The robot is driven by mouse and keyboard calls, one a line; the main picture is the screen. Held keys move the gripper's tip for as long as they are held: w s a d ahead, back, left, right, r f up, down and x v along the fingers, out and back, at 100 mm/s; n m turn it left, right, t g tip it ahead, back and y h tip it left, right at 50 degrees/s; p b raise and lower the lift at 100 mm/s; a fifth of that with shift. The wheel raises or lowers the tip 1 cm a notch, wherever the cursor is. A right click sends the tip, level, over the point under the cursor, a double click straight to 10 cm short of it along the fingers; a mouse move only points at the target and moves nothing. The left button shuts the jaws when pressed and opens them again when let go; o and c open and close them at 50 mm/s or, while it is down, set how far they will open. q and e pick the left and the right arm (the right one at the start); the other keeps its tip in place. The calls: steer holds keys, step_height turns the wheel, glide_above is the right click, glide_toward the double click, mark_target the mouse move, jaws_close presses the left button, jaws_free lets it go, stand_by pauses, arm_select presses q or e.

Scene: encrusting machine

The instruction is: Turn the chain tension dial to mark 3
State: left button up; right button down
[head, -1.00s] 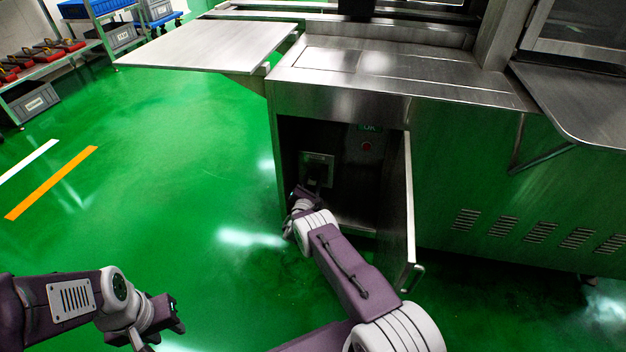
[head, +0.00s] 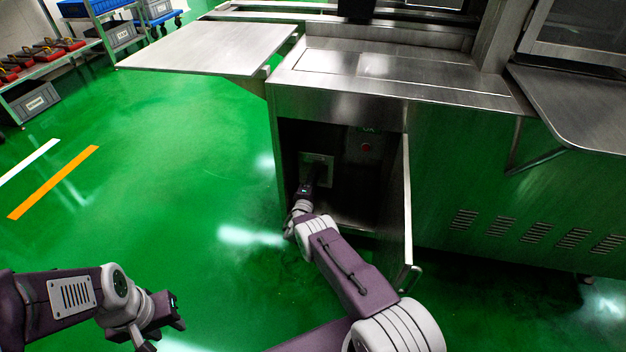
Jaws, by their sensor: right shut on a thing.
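The open cabinet in the steel machine holds a small light square plate (head: 326,159) on its back left. The chain tension dial appears to be at this plate, but my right gripper covers it and its marks cannot be read. My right gripper (head: 313,173) reaches into the cabinet, its tip against the front of the plate, shut on what looks like the dial. My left gripper (head: 179,309) hangs over the green floor at the lower left, away from the machine. Its finger gap is too unclear to judge.
The cabinet door (head: 408,215) stands open just right of my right arm. A red button (head: 366,147) sits on a panel right of the plate. A steel shelf (head: 215,45) juts out at upper left.

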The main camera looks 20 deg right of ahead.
steer(key=m+p, duration=0.1)
steer(key=m, duration=0.5)
steer(key=shift+a, duration=0.1)
steer(key=shift+m, duration=0.4)
stand_by(0.3)
steer(key=c, duration=0.9)
jaws_free()
steer(key=p+v, duration=0.7)
steer(key=v, duration=0.2)
